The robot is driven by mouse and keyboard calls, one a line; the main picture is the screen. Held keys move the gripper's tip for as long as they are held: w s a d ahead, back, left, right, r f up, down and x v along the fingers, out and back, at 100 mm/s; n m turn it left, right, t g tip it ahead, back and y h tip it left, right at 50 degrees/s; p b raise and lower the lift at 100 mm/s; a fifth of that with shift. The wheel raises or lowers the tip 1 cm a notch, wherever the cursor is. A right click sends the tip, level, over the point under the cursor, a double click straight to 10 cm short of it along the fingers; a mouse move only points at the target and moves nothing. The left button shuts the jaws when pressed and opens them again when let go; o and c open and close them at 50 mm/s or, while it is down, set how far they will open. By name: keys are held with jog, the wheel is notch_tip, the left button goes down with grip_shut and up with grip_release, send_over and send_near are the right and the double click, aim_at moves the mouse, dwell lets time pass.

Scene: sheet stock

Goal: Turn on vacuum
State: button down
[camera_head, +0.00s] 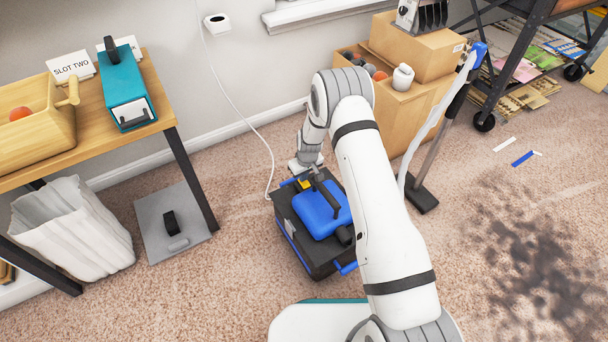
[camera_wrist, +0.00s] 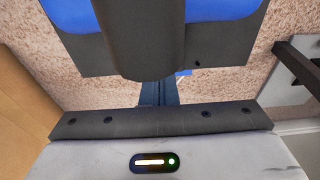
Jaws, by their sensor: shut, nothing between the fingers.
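The vacuum (camera_head: 302,240) is a black box with a blue top, standing on the carpet at the centre of the head view. A dark handle crosses its top, and a small yellow part (camera_head: 304,184) shows near its back edge. Its blue and dark grey body (camera_wrist: 215,10) fills the top of the wrist view. My gripper (camera_wrist: 160,92) is shut and empty, close to the vacuum; a dark rounded part hangs in front of it. In the head view my gripper is over the vacuum's back edge, partly hidden, so I cannot tell whether it touches.
A white cord runs from the wall outlet (camera_head: 217,22) to the vacuum. The vacuum's wand (camera_head: 440,140) stands to the right, beside cardboard boxes (camera_head: 410,110). A wooden table (camera_head: 150,75) is at left. Dark dirt (camera_head: 530,250) covers carpet at right.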

jog(key=shift+w+a+f+p, duration=0.1)
jog(key=shift+p, duration=0.2)
jog(key=shift+f+g, duration=0.1)
jog(key=shift+g, duration=0.2)
jog(key=shift+s+d, duration=0.45)
jog(key=shift+s, duration=0.35)
jog(key=shift+w, duration=0.1)
notch_tip(320, 180, up, 14)
jog(key=s+d+p, duration=0.1)
jog(key=s+p, duration=0.1)
jog(key=p, duration=0.4)
jog(key=shift+d, duration=0.15)
